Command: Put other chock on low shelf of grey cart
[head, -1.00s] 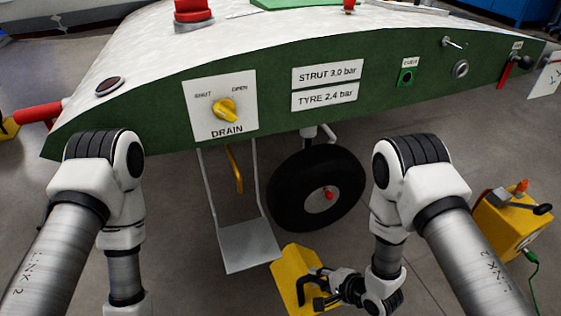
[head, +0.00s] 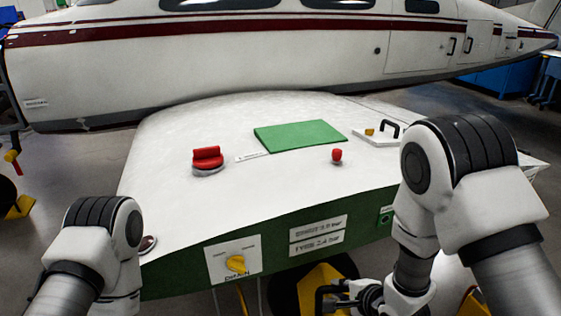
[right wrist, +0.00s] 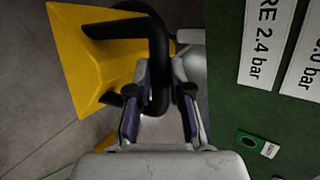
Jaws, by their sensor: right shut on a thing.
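In the right wrist view the handle (right wrist: 158,58) runs between the two fingers of the right gripper (right wrist: 160,105), with the chock's yellow body (right wrist: 90,60) to the left. Part of the chock is hidden behind the gripper in the head view. My left arm shows at the left, but its gripper is below the picture. I see no grey cart in these frames.
The white wing (head: 230,130) with its green front edge (head: 180,270) lies close beyond my arms. Another yellow object (head: 20,207) stands on the floor far left. The aircraft body (head: 250,60) fills the back.

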